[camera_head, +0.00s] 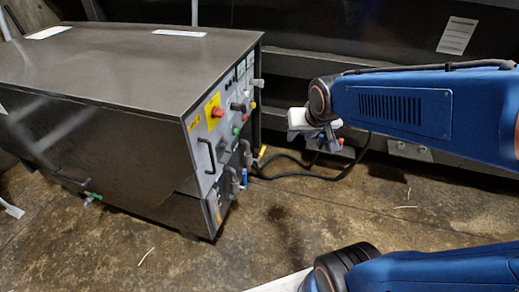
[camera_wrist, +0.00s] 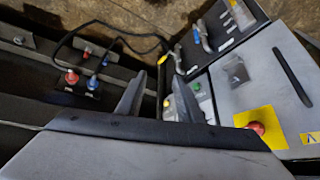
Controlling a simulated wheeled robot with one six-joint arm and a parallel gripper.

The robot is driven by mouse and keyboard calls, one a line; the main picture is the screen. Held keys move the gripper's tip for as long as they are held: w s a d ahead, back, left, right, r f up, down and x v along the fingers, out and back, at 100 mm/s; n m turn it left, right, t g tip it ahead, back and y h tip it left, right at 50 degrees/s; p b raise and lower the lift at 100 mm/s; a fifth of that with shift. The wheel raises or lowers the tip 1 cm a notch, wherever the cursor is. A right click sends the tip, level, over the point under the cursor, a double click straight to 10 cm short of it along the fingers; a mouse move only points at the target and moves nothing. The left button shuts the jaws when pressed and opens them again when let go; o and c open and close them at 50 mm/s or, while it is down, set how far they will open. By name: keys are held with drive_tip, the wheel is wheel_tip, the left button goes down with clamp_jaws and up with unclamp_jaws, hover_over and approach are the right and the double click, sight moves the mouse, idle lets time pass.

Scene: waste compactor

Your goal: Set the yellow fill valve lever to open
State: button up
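The yellow fill valve lever looks to be the small yellow-tipped handle (camera_head: 262,151) at the right edge of the cabinet's control panel. In the wrist view a yellow tip (camera_wrist: 163,59) shows between and beyond my fingertips; I cannot tell its exact lever position. My gripper (camera_wrist: 157,78) is open, its two dark fingers apart with nothing held between them. In the head view my gripper (camera_head: 318,130) is right of the panel, clear of it, its fingers hard to make out.
The metal cabinet (camera_head: 120,65) carries a red knob (camera_head: 217,111) on a yellow plate and a blue-handled lever (camera_head: 245,177). Red (camera_wrist: 72,77) and blue (camera_wrist: 92,83) valves sit on the wall side. A black hose (camera_head: 315,174) curves there. Floor in front is open.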

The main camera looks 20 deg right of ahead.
drive_tip(key=w+d+f+m+t, duration=0.2)
drive_tip(key=w+f, duration=0.7)
drive_tip(key=w, duration=0.4)
drive_tip(key=w+d+f+m+t, duration=0.25)
drive_tip(key=w+f, duration=0.65)
drive_tip(key=w, duration=0.5)
wheel_tip(320, 180, down, 24)
drive_tip(key=m+t+y, duration=0.3)
drive_tip(key=m+t, duration=0.2)
drive_tip(key=m, duration=0.3)
drive_tip(key=x, duration=1.8)
clamp_jaws()
